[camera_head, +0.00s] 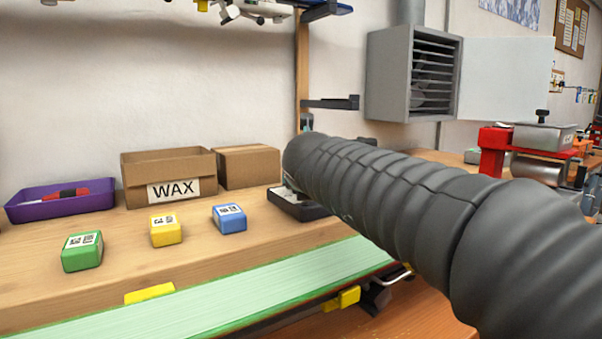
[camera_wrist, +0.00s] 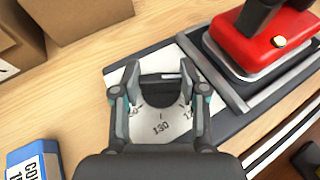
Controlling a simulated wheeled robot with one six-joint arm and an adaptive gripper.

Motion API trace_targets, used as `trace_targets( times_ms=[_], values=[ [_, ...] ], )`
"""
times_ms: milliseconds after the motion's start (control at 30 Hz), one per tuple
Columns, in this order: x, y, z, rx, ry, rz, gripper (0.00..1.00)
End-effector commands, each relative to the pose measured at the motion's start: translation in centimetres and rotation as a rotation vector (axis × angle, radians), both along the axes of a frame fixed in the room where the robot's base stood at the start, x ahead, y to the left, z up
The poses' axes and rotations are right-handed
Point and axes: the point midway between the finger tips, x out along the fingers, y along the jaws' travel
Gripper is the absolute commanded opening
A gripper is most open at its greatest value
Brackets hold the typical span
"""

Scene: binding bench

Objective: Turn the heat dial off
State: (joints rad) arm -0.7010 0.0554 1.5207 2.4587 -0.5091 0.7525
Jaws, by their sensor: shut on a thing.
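The heat dial (camera_wrist: 160,88) shows in the wrist view as a dark round knob on a pale scale plate (camera_wrist: 163,128). The number 130 is readable on the plate, and other marks are partly covered. My gripper (camera_wrist: 160,76) is around the knob, with one finger at each side, shut on it. The knob's pointer and its exact setting cannot be made out. In the head view, my dark arm hides the dial and most of the gripper. Only part of a dark unit (camera_head: 300,208) shows beside the arm's end.
A red tool (camera_wrist: 262,42) sits on a grey plate right of the dial. Blue (camera_head: 230,218), yellow (camera_head: 165,230) and green (camera_head: 82,251) blocks stand on the bench left of my arm. A WAX box (camera_head: 168,175) and purple tray (camera_head: 60,205) are behind them.

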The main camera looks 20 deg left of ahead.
Motion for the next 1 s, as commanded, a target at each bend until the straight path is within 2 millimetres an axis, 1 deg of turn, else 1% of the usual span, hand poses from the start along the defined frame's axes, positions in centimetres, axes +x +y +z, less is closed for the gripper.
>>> trace_targets(
  times_ms=[333, 900, 933, 967, 1000],
  values=[
    [0.05, -0.07, 0.16, 0.002, -0.004, 0.084, 0.08],
    [0.02, 0.00, 0.12, 0.001, -0.003, 0.103, 0.08],
    [0.02, 0.01, 0.12, 0.001, -0.003, 0.103, 0.45],
    [0.02, 0.01, 0.12, 0.001, -0.003, 0.103, 0.53],
    [0.01, 0.01, 0.11, 0.000, -0.002, 0.103, 0.63]
  ],
)
